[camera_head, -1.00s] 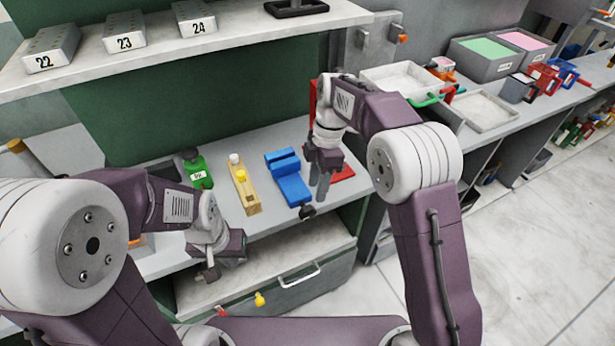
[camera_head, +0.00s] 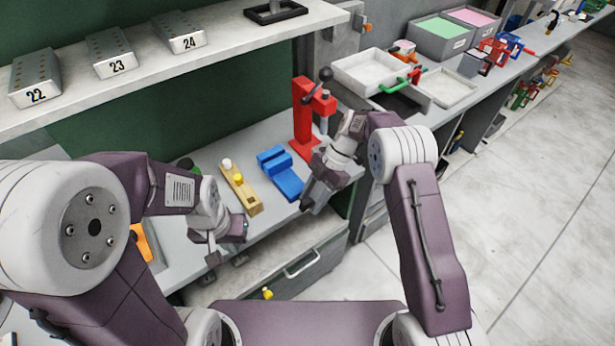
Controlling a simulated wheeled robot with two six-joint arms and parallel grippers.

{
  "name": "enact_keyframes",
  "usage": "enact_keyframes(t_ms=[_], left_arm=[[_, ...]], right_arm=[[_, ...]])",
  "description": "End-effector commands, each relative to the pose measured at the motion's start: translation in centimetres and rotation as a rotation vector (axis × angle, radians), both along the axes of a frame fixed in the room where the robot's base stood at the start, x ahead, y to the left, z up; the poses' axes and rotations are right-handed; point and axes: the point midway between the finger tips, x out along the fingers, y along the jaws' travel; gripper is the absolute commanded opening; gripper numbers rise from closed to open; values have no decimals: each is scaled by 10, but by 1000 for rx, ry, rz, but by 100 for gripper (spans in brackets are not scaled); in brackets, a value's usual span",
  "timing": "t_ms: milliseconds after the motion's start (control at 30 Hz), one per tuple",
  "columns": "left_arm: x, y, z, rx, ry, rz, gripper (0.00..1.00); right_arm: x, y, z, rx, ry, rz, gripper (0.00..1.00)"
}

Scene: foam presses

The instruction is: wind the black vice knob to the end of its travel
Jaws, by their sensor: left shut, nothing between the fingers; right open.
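The blue vice (camera_head: 280,172) lies on the workbench, its front end pointing toward me. Its black knob is hidden behind my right gripper. My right gripper (camera_head: 307,205) is open at the vice's front right end, tilted down toward the bench edge. I cannot tell whether its fingers touch the knob. My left gripper (camera_head: 212,250) is shut and empty, in front of the bench and left of the vice, near the wooden block.
A wooden block (camera_head: 241,191) with white and yellow knobs stands left of the vice. A red press (camera_head: 304,120) with a black ball lever stands behind my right gripper. A drawer (camera_head: 310,270) lies under the bench edge. White trays (camera_head: 372,72) are at the right.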

Motion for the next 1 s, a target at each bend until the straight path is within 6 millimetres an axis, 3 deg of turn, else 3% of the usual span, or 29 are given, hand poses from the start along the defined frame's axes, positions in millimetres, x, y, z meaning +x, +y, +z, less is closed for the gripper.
enact_keyframes(t_ms=[33, 167, 333, 400, 600, 800, 1000], left_arm=[[1, 0, 19, 0, -1, 0, 0], [1, 0, 32, 0, -2, 0, 0], [0, 0, 13, 0, -1, 0, 0], [0, 0, 18, 0, -1, 0, 0], [1, 0, 18, 0, -2, 0, 0], [1, 0, 19, 0, -2, 0, 0], [1, 0, 19, 0, -2, 0, 0]], right_arm=[[-2, 6, 19, -58, -53, 10, 44], [-7, 12, 19, -250, -192, 18, 44], [-10, 18, 7, -455, -348, 16, 44], [-6, 15, 33, -448, -344, 2, 44], [-7, 14, 76, -449, -340, 2, 44], [-7, 14, 98, -449, -336, 2, 44], [-7, 14, 102, -449, -334, 3, 44]])
